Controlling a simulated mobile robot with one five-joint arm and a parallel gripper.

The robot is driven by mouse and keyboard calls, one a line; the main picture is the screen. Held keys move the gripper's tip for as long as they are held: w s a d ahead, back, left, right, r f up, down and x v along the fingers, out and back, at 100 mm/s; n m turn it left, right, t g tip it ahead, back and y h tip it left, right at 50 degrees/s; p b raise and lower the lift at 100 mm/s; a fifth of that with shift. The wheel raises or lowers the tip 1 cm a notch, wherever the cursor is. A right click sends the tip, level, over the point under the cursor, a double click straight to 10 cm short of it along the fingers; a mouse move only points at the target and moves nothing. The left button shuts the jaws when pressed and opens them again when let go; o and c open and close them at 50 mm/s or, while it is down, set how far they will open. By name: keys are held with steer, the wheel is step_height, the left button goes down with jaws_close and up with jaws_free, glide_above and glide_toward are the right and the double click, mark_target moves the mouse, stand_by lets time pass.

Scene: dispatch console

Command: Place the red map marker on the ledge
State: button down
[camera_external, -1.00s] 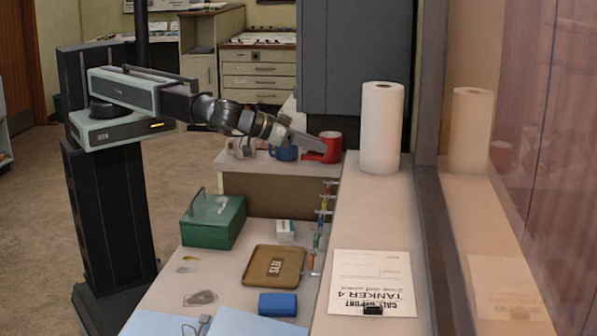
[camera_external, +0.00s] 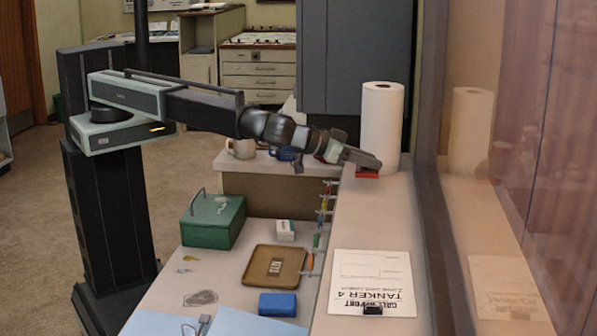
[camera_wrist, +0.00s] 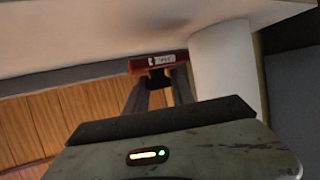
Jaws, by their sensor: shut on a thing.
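The red map marker (camera_external: 367,173) is a small red block at the tip of my gripper (camera_external: 373,164), just in front of the paper towel roll. My gripper is shut on it. In the wrist view the red marker (camera_wrist: 141,66) shows a white label and lies across the fingertips (camera_wrist: 160,76). The pale ledge (camera_external: 345,215) runs along the glass on the right. The marker is at the ledge's surface or slightly above it; I cannot tell whether it touches.
The paper towel roll (camera_external: 382,128) stands on the ledge right behind my gripper. A printed card (camera_external: 372,280) with a black clip lies nearer. Mugs, including a blue one (camera_external: 285,154), stand on the raised shelf. The ledge between card and roll is clear.

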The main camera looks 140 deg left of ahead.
mark_target(360, 170)
steer(key=f+b, duration=0.4)
steer(key=shift+w+a, duration=0.15)
steer(key=shift+w, duration=0.2)
steer(key=shift+r, duration=0.2)
steer(key=c, duration=1.5)
jaws_free()
steer(key=shift+f, duration=0.2)
steer(key=o, duration=0.4)
steer(key=shift+o, duration=0.2)
steer(key=shift+r, duration=0.1)
steer(key=shift+r, duration=0.15)
steer(key=p+v, duration=0.5)
steer(key=v, duration=0.7)
